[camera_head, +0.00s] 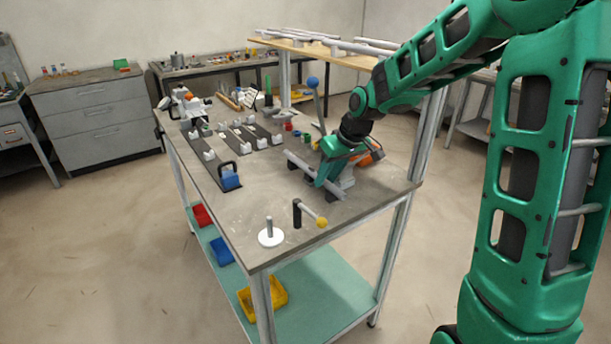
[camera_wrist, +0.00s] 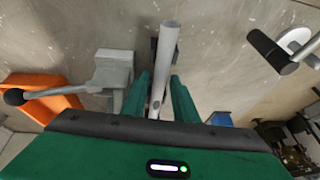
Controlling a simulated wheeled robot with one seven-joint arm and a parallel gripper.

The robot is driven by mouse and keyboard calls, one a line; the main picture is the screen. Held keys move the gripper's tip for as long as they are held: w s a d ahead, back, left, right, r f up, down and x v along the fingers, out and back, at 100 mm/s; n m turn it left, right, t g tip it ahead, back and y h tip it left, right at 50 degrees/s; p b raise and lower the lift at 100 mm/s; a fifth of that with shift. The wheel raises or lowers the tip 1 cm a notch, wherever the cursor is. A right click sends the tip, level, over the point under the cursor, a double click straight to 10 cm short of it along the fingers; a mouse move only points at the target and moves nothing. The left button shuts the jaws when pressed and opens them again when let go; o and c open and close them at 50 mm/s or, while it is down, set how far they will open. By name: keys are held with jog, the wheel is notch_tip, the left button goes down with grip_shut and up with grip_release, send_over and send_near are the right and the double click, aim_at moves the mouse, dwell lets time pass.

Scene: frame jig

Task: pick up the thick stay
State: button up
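A long pale grey bar, seemingly the thick stay (camera_head: 299,161), lies along the right part of the workbench top, with dark supports under it. In the wrist view the stay (camera_wrist: 165,55) runs up the picture between the two green fingers, its upper end past the tips. My gripper (camera_head: 319,184) is over the stay, fingers pointing down to it; it also shows in the wrist view (camera_wrist: 161,76). The fingers are very close to the stay on both sides; I cannot tell whether they touch it. The gripper hides part of the stay in the head view.
A grey block with a black-knobbed lever (camera_wrist: 112,70) and an orange bin (camera_wrist: 45,92) are beside the gripper.

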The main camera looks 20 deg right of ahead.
grip_shut()
